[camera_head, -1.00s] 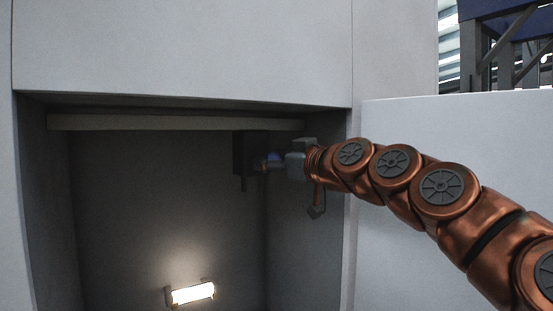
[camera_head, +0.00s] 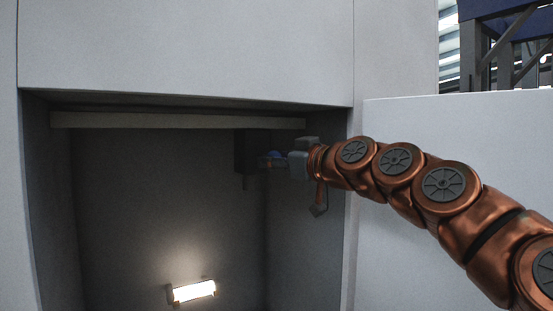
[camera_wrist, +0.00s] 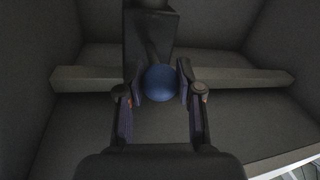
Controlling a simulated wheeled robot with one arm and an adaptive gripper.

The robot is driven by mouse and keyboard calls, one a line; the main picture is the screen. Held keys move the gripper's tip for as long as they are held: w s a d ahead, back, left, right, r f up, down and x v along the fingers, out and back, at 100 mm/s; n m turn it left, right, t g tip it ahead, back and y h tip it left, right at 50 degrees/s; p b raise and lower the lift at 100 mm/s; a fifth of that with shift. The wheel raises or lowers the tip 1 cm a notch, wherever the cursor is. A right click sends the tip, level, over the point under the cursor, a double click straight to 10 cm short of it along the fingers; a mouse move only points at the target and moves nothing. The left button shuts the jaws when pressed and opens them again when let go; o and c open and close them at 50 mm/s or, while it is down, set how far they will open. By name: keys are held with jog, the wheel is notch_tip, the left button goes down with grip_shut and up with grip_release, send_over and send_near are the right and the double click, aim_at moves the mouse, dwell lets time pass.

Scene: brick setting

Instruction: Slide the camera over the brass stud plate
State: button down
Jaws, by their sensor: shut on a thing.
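A dark box-shaped thing (camera_head: 246,152), which I take to be the camera, is at the back of a recess, just under a pale rail. A blue ball (camera_wrist: 160,83) sits in front of it in the wrist view, with a short dark stem behind. My gripper (camera_head: 272,160) reaches in from the right. In the wrist view my gripper (camera_wrist: 161,80) has its fingers on both sides of the blue ball and is shut on it. Whether ball and box are one piece is hard to tell. I cannot make out a brass stud plate.
The pale rail (camera_head: 180,121) runs across the top of the recess. A lit lamp (camera_head: 193,291) is low on the recess's back wall. The recess's right side wall is close to my arm. A pale panel (camera_head: 430,125) stands at the right, behind my arm.

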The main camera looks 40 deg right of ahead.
jog(key=shift+a, duration=0.25)
jog(key=w+a+b, duration=0.2)
jog(key=a, duration=2.1)
jog(key=shift+a+r, duration=0.25)
jog(key=shift+a, duration=0.1)
jog(key=c, duration=1.2)
grip_release()
jog(key=shift+o, duration=1)
jog(key=shift+a, duration=0.2)
jog(key=shift+o, duration=1.3)
jog(key=shift+f, duration=0.1)
